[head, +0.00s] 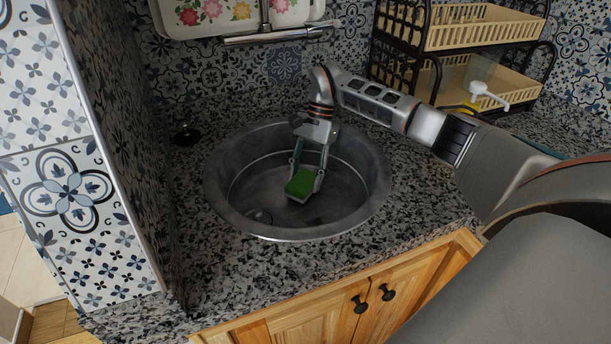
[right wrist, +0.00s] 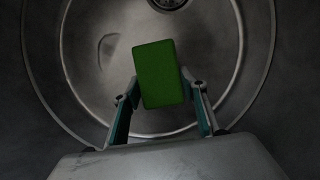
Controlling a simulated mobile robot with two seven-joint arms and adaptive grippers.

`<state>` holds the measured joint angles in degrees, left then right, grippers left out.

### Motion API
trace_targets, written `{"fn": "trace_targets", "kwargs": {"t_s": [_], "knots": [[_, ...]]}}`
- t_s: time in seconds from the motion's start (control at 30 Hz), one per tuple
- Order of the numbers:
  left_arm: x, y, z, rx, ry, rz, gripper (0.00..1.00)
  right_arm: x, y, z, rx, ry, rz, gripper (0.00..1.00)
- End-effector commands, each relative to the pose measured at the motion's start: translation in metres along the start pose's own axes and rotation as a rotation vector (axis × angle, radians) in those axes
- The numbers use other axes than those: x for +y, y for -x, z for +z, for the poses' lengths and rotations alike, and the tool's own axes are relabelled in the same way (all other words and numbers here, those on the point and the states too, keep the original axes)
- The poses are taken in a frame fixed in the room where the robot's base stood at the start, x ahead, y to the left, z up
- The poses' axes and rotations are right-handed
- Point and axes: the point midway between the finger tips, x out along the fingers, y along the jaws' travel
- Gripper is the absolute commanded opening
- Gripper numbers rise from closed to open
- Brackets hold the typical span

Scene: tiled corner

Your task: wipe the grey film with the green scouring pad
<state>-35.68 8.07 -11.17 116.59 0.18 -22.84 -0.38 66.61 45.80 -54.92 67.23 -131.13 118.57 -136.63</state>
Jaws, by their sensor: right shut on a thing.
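The green scouring pad (head: 300,183) is held by my right gripper (head: 305,186) inside the round metal sink (head: 215,190). In the right wrist view the pad (right wrist: 160,73) sits between the two fingertips of the right gripper (right wrist: 162,88), over the sink floor. I cannot tell whether the pad touches the floor. Greyish smudged areas (right wrist: 108,50) show on the sink floor in the right wrist view; I cannot tell for sure which of them is the grey film. My left gripper is not in view.
The speckled granite counter (head: 230,270) surrounds the sink. A tiled wall block (head: 75,190) stands close on the left. A dark rack with beige trays (head: 480,38) and a white pump nozzle (head: 487,95) stand at the back right. A flowered tray (head: 230,14) is behind the sink.

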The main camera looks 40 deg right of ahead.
Motion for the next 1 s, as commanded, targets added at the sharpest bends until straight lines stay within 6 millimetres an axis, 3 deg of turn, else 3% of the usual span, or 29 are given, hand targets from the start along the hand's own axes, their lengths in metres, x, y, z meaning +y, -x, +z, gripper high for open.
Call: {"fn": "trace_targets", "kwargs": {"t_s": [0.77,1.0], "knots": [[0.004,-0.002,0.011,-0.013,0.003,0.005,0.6,0.0,-0.013,-0.006,0.0,0.0,0.0,0.28],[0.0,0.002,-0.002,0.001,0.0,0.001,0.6,0.007,-0.011,0.0,0.001,0.0,-0.001,0.28]]}}
